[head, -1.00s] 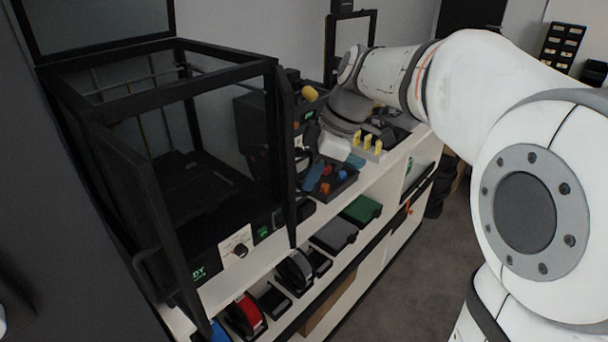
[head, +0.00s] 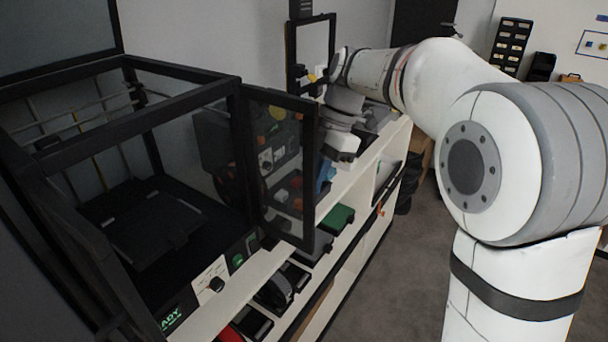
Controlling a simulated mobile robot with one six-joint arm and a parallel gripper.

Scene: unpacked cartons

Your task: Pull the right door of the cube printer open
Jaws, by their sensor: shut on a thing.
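The cube printer (head: 128,75) is a black-framed box with a dark interior, at the left in the head view. Its right door (head: 281,165), a dark see-through panel in a black frame, stands swung out from the front right post. The right part of the front is open. My gripper (head: 329,151) is at the far side of the door's outer edge, shut on the right door. Its fingertips and the door handle are mostly hidden behind the door frame. My arm reaches in from the right.
The printer stands on a white shelf bench (head: 350,195) with a green box (head: 335,218) and spools below. Several small items show through the door glass. A black-framed panel (head: 312,55) stands behind my wrist. Floor (head: 395,270) is clear in front of the bench.

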